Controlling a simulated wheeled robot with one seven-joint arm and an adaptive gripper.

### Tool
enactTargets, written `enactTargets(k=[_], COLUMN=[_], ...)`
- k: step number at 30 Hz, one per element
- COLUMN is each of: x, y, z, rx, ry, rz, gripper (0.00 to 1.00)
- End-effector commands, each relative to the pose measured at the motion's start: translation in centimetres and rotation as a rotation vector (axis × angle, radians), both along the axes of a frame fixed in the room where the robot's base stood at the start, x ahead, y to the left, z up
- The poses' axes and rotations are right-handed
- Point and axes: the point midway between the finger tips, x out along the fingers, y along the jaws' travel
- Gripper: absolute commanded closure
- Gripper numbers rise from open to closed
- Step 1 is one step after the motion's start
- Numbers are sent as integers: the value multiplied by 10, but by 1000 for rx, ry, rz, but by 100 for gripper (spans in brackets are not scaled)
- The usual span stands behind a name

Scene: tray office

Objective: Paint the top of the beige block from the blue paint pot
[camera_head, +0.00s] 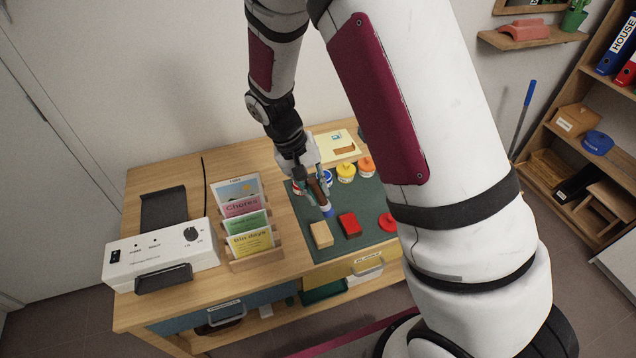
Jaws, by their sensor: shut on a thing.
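The beige block (321,235) lies on the dark green mat (345,253) on the wooden desk. My gripper (317,183) is above the mat, behind the block, shut on a brush (319,191) with a brown handle. The brush is tilted, its bluish lower end (328,212) pointing down toward the block; it looks just behind the block, and I cannot tell whether it touches anything. The blue paint pot (328,177) stands behind my gripper, partly hidden by it.
A red block (349,224) lies right of the beige one, and a red round thing (388,221) is partly behind my arm. Yellow (346,172) and orange (367,167) pots stand at the back. A card rack (256,247) and white device (162,256) stand left.

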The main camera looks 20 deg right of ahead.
Motion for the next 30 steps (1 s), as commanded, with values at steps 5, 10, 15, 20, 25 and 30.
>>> enactTargets(k=[5,10,15,20,25,30], x=[-2,-1,-1,-1,-2,-2], y=[0,1,0,1,1,1], z=[-4,-18,-36,-47,-49,-49], rx=[-1,0,-1,0,0,-1], ry=[1,1,2,0,0,-1], rz=[-4,-3,-4,-2,-3,-3], gripper=[100,100,100,100,100,100])
